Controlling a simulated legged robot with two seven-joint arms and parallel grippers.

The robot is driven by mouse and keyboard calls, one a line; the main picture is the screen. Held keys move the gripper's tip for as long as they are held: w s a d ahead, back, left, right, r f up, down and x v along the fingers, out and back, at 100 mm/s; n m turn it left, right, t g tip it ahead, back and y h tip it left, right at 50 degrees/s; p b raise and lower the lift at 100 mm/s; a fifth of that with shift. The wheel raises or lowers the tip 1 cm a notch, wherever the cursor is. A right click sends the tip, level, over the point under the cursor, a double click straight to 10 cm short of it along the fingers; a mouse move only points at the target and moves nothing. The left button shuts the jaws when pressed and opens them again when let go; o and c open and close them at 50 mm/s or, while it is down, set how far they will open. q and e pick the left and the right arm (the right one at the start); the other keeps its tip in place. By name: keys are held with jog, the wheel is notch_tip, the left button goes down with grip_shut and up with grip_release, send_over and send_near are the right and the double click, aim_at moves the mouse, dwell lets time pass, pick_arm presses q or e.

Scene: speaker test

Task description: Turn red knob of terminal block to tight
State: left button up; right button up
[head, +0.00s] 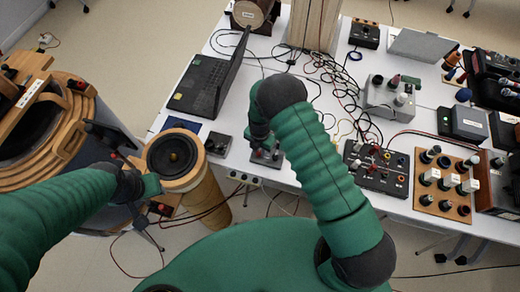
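A small grey terminal block (269,163) lies at the front edge of the white table, partly hidden by my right arm. A small red knob (261,153) shows on it. My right gripper (262,146) points down right over this block, at or very close to the knob; contact and finger opening cannot be made out. My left gripper (150,188) hangs low at the left, in front of a round speaker (175,155) on a wooden tube. Its fingers are too small and dark to read.
A black laptop (200,85) stands behind on the white table (240,100). Another small dark block (218,143) lies left of my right gripper. A black panel with knobs (378,168) and a wooden board of terminals (443,185) lie right. Loose cables cover the table's middle.

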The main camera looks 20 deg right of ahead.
jog(key=shift+a, duration=0.2)
grip_shut()
